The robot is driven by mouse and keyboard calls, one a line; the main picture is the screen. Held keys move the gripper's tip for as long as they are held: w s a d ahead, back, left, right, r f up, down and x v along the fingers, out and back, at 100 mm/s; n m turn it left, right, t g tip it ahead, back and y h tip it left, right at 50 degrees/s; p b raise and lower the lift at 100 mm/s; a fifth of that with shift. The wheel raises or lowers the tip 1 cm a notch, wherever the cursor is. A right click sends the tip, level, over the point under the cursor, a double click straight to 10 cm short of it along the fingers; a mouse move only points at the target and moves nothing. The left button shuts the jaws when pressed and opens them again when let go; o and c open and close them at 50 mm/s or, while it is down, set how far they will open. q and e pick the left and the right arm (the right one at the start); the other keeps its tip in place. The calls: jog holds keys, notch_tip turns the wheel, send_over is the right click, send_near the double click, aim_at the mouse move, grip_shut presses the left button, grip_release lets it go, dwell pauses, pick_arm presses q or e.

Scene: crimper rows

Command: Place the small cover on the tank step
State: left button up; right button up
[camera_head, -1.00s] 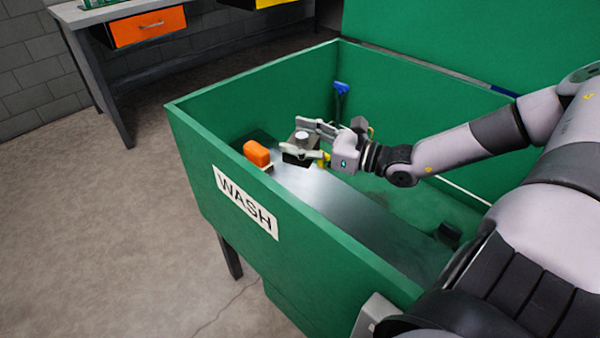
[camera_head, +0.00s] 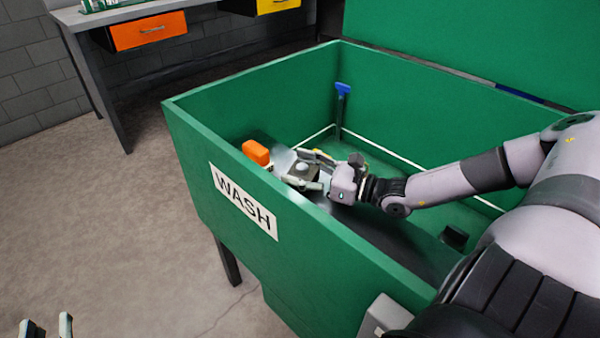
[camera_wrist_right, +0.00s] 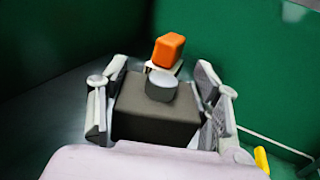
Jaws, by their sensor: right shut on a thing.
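The small cover (camera_head: 303,170) is a dark grey block with a pale round knob on top. My right gripper (camera_head: 301,172) is shut on it, with a finger on each side. The cover (camera_wrist_right: 155,115) also sits between the fingers in the right wrist view, roughly level. The tank step (camera_head: 375,235) is a grey metallic shelf along the near wall inside the green tank (camera_head: 300,240). The cover is over or on its far-left part; I cannot tell whether it touches. My left gripper (camera_head: 46,328) shows only its fingertips, apart and empty, at the bottom left, outside the tank.
An orange block (camera_head: 256,152) stands at the step's left end, just beyond the cover. A blue-headed tool (camera_head: 343,90) stands in the far corner. A small dark object (camera_head: 454,236) lies in the tank at right. A bench with an orange drawer (camera_head: 148,30) is behind.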

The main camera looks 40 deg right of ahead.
aim_at(308, 171)
pick_arm(q)
jog(key=shift+r, duration=0.35)
pick_arm(e)
jog(key=shift+f, duration=0.1)
jog(key=o, duration=1.6)
jog(key=shift+f, duration=0.1)
pick_arm(q)
jog(key=shift+d+r+t+h, duration=0.1)
jog(key=shift+r+t+h, duration=0.2)
jog(key=shift+r, duration=0.05)
